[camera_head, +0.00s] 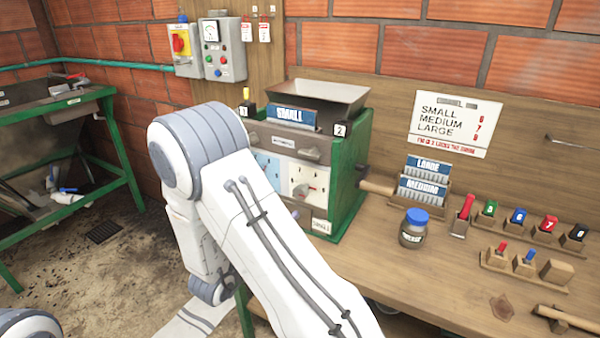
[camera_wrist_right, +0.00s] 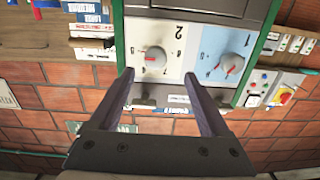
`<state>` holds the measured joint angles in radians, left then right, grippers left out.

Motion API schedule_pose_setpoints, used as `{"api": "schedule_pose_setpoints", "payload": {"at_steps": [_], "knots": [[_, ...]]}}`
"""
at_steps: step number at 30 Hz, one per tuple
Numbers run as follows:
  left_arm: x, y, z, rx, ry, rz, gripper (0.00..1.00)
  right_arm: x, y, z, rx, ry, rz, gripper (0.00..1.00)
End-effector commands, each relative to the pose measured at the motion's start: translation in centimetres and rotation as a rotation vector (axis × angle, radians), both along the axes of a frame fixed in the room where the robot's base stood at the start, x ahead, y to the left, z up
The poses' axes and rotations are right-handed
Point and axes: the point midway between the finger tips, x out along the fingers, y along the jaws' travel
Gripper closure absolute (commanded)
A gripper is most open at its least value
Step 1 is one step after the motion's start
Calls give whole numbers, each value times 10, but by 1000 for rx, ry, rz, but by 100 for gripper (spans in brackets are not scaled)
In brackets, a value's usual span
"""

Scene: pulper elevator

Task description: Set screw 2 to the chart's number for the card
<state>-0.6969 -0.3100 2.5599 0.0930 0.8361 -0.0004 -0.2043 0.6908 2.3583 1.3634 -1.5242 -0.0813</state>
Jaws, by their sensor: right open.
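A card reading SMALL (camera_head: 291,115) stands on the green-framed machine. The chart (camera_head: 455,124) on the back board lists SMALL, MEDIUM and LARGE with red numbers too small to read surely. Screw 2 (camera_head: 306,187) is a knob with a red mark on the machine's white panel. In the upside-down right wrist view, screw 2 (camera_wrist_right: 155,58) lies between and just beyond the tips of my right gripper (camera_wrist_right: 158,76), which is open and empty. Screw 1 (camera_wrist_right: 229,65) sits beside it on the blue panel. My left gripper is out of view.
Cards reading LARGE (camera_head: 429,167) and MEDIUM (camera_head: 422,189) stand in a wooden rack. A blue-lidded jar (camera_head: 413,228) and several coloured numbered pieces (camera_head: 519,216) are on the bench (camera_head: 400,275). Control boxes (camera_head: 225,50) hang on the wall.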

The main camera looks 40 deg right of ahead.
Motion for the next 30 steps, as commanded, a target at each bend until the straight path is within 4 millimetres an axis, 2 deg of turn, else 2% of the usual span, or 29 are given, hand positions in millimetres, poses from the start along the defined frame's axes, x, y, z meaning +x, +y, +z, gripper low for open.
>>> {"api": "schedule_pose_setpoints", "payload": {"at_steps": [5, 18, 23, 30], "knots": [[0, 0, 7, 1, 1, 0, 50, -1, -17, 7, -32, 0, -31, 20], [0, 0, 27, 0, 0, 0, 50, 29, -86, 7, -29, -2, -28, 20], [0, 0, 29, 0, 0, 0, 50, 34, -98, 6, -30, -1, -25, 20], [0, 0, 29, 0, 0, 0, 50, 36, -100, 5, -30, -2, -22, 20]]}}
